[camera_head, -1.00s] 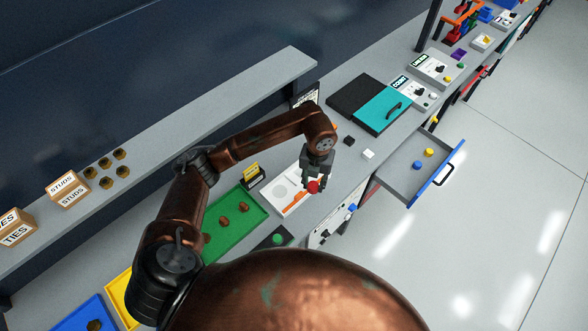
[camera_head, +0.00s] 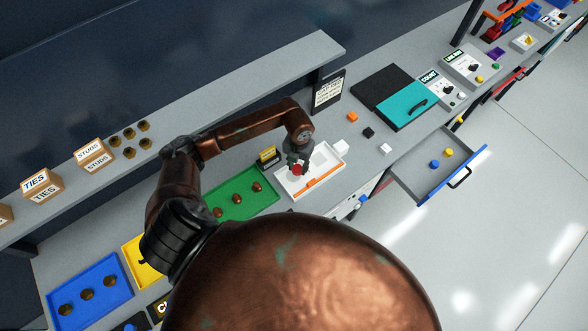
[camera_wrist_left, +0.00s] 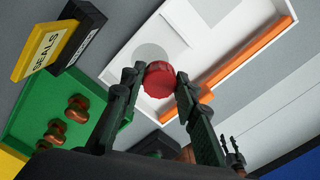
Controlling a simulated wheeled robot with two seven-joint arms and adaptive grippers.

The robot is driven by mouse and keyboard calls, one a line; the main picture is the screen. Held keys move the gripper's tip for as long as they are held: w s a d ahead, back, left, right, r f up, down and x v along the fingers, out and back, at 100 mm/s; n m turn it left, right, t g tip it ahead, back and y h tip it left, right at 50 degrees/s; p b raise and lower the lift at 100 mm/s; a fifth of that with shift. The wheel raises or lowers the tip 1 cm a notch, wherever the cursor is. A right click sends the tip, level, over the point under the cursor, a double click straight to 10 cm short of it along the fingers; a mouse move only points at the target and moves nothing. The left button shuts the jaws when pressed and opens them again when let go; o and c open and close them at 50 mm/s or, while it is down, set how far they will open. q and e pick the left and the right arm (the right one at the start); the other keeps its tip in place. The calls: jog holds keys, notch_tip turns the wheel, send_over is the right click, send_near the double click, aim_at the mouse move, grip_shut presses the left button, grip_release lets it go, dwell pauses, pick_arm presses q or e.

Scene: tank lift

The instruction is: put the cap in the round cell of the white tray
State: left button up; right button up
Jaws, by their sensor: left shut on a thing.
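The red cap (camera_head: 297,170) is held between the fingertips of my left gripper (camera_head: 296,162), over the left part of the white tray (camera_head: 328,160). In the left wrist view, the cap (camera_wrist_left: 160,81) is between the two dark fingers of my left gripper (camera_wrist_left: 160,88). There, the grey round cell (camera_wrist_left: 150,56) of the white tray (camera_wrist_left: 205,30) shows partly behind the cap. The cap seems to be above the tray; its exact height is hard to tell. An orange strip (camera_wrist_left: 245,60) runs along one side of the tray. My right gripper is not in view.
A green tray (camera_head: 222,199) with brown pieces lies left of the white tray, with a yellow SEALS sign (camera_head: 267,154) behind. Small orange (camera_head: 352,117), black (camera_head: 368,132) and white (camera_head: 386,148) blocks are to the right. A drawer (camera_head: 405,180) stands open.

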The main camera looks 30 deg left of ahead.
aim_at(294, 172)
pick_arm(q)
jog(key=shift+s+a+f, duration=0.2)
jog(key=shift+s+a, duration=0.05)
jog(key=shift+s+a+f, duration=0.1)
jog(key=shift+a+f, duration=0.1)
jog(key=shift+f, duration=0.05)
jog(key=f, duration=0.1)
jog(key=f+p, duration=0.1)
jog(key=f, duration=0.1)
jog(key=shift+a+f+p, duration=0.1)
jog(key=shift+a+p, duration=0.15)
jog(key=shift+p, duration=0.15)
jog(key=shift+f, duration=0.5)
jog(key=o, duration=0.5)
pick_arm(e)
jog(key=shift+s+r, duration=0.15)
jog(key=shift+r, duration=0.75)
pick_arm(q)
jog(key=shift+r, duration=0.1)
